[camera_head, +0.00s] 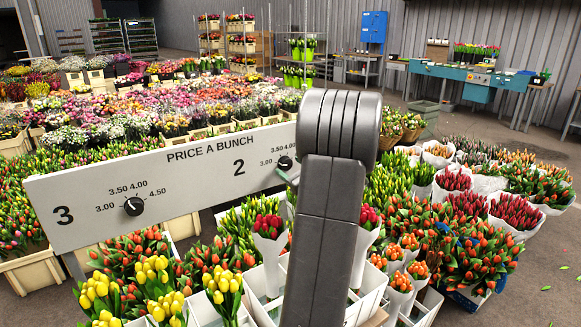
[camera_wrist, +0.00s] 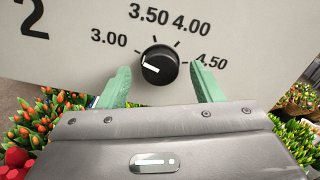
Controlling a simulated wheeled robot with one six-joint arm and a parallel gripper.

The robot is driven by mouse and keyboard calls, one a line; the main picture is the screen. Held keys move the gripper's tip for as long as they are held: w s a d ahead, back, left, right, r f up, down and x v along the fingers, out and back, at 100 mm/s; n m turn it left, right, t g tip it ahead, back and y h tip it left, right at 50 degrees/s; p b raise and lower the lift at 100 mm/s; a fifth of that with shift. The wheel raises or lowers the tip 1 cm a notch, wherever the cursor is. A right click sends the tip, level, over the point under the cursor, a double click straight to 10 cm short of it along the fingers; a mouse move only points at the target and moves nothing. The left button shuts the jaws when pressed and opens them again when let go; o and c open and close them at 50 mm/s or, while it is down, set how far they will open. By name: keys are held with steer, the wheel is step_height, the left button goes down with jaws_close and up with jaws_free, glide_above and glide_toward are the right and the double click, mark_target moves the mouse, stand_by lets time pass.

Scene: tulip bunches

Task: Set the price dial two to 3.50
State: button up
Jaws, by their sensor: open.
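Price dial two (camera_wrist: 159,65) is a round black knob with a white pointer mark on the pale price board. In the wrist view its mark points left, toward the 3.00 side. The scale around it reads 3.00, 3.50, 4.00 and 4.50. My gripper (camera_wrist: 160,72) is open, with one green finger on each side of the knob and a visible gap to it on both sides. In the head view dial two (camera_head: 285,162) shows just left of my arm, which hides its 4.50 label. A green finger (camera_head: 288,177) shows just below the knob.
The price board (camera_head: 200,190) also carries dial three (camera_head: 133,206) on the left. Yellow tulips (camera_head: 152,270) and red tulips (camera_head: 268,224) stand in white crates below the board. More flower bunches fill the floor behind and to the right.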

steer(key=shift+w+a, duration=0.25)
steer(key=shift+w, duration=0.15)
steer(key=c, duration=1)
steer(key=shift+r+m+p, duration=0.1)
steer(key=shift+m+p, duration=0.2)
steer(key=m+p, duration=0.3)
steer(key=m, duration=0.1)
steer(key=shift+r, duration=0.1)
steer(key=m+p, duration=0.3)
steer(key=m, duration=0.2)
steer(key=shift+p, duration=0.3)
steer(key=shift+d, duration=0.1)
